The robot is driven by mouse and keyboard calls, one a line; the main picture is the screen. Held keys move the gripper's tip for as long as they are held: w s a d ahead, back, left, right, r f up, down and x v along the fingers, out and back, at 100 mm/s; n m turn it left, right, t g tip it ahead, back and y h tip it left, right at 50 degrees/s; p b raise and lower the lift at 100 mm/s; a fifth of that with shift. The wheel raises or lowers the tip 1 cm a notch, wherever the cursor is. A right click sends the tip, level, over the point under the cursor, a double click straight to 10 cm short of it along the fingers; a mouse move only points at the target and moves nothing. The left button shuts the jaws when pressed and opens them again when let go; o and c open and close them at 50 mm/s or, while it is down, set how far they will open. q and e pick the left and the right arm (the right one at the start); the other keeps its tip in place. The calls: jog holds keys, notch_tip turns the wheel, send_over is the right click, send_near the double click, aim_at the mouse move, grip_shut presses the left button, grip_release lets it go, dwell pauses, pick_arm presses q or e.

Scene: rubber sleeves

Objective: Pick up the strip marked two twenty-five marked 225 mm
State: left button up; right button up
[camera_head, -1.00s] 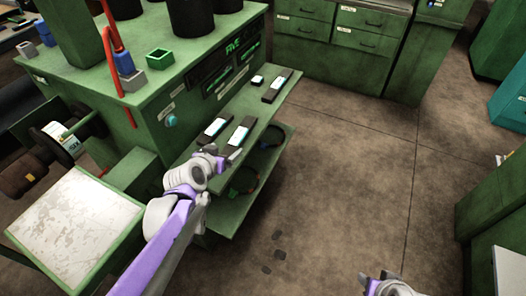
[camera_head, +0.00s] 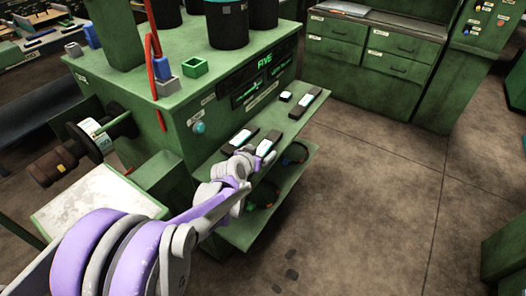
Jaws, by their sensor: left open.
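Several black strips with pale labels lie on the green side shelf of the machine. One strip (camera_head: 239,139) is at the near left, a second strip (camera_head: 267,146) lies beside it, and a longer strip (camera_head: 306,103) is at the far end. A small dark piece (camera_head: 286,97) sits by the far strip. The label lettering is too small to read, so I cannot tell which one is 225 mm. My left gripper (camera_head: 246,160) is open and empty at the near edge of the shelf, close to the two nearer strips. My right gripper is out of view.
The green machine (camera_head: 165,130) stands behind the shelf (camera_head: 313,118), with black bins (camera_head: 228,25) and a green square cup (camera_head: 194,67) on top. A lower shelf (camera_head: 240,232) holds dark rings. Green drawers (camera_head: 340,50) stand at the back. The floor to the right is open.

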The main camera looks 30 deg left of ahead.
pick_arm(q)
jog(key=shift+x, duration=1.15)
jog(key=shift+r, duration=0.1)
jog(key=c, duration=1.5)
